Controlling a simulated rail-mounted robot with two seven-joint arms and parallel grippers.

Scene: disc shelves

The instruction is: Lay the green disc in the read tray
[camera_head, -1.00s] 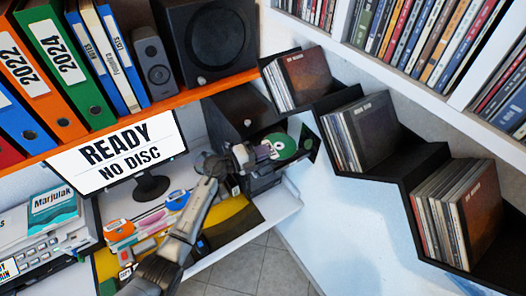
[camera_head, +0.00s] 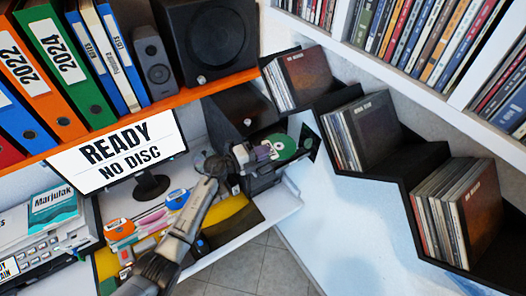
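The green disc (camera_head: 291,147) is small in the head view, right of the monitor and in front of a dark unit beside the black shelf. My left gripper (camera_head: 262,154) is at the disc's left edge and appears shut on it; the fingertips are small and partly hidden. A dark, tray-like surface (camera_head: 312,140) shows just beyond the disc, and I cannot tell whether the disc touches it. The monitor (camera_head: 110,155) reads "READY NO DISC". My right gripper is not in view.
Black stepped shelves (camera_head: 405,160) with several record sleeves rise on the right. An orange shelf (camera_head: 215,88) with binders and speakers is above the arm.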

